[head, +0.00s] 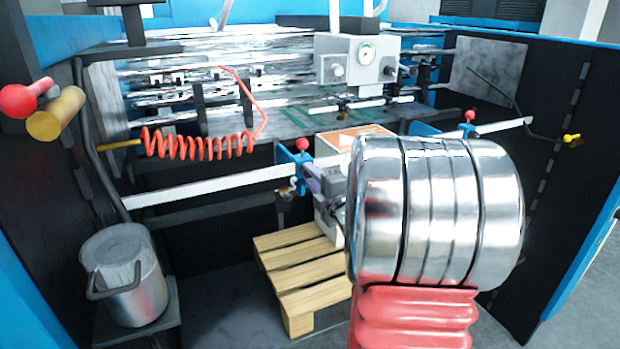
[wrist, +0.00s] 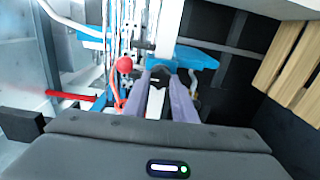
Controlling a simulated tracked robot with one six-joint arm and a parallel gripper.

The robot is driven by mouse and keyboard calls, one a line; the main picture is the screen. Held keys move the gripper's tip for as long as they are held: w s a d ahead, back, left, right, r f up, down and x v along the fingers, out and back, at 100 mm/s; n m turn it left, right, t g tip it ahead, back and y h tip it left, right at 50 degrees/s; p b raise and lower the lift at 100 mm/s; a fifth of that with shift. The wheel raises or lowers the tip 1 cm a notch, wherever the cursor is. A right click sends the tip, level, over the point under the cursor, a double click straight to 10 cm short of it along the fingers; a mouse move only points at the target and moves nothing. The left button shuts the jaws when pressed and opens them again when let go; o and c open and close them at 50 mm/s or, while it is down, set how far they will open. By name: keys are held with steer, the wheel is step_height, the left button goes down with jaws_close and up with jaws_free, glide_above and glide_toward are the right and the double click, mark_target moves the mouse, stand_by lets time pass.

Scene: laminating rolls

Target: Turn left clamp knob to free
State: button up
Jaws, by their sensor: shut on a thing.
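The left clamp (head: 289,170) is a blue bracket on a pale horizontal bar, with a red ball (head: 303,144) standing above it. In the wrist view the blue clamp (wrist: 197,56) lies just beyond my fingertips, and its red ball (wrist: 125,64) is to their left. My gripper (head: 311,178) is at the clamp's front, below the red ball. Its two purple fingers are shut on a small dark part, apparently the left clamp knob (wrist: 160,75). The fingertips hide most of that knob, so its turn position cannot be told.
A second blue clamp (head: 426,130) with a red ball sits farther right. A box (head: 330,220) on a wooden pallet (head: 300,270) stands below. A coiled red hose (head: 200,146) hangs at left above a metal bucket (head: 126,275). Dark side walls enclose the bay.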

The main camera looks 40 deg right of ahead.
steer(key=o, duration=1)
steer(key=v, duration=1.3)
steer(key=shift+s+a, duration=0.15)
steer(key=shift+s, duration=0.15)
steer(key=shift+w, duration=0.1)
